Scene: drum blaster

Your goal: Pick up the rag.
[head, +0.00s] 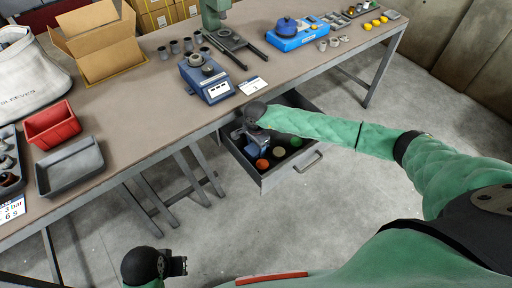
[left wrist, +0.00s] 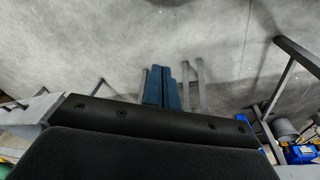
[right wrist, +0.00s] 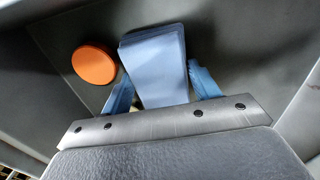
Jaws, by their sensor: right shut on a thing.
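The rag (right wrist: 155,65) is a light blue-grey folded piece with layered edges, lying in the open drawer (head: 290,180) under the bench. My right gripper (right wrist: 155,95) reaches down into the drawer, its two blue fingers on either side of the rag and shut on it. In the head view, my right gripper (head: 250,138) and wrist cover most of what is held. My left gripper (head: 180,266) hangs low over the floor in front of the bench, away from the drawer. In the left wrist view its blue fingers (left wrist: 163,88) lie together, with nothing visible between them.
An orange disc (right wrist: 93,65) lies beside the rag; a beige disc (head: 279,152) and a green one (head: 296,142) lie further right. Drawer walls stand close around my right gripper. The bench (head: 150,100) overhangs behind, carrying a blue scale (head: 207,80) and trays. Floor in front is clear.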

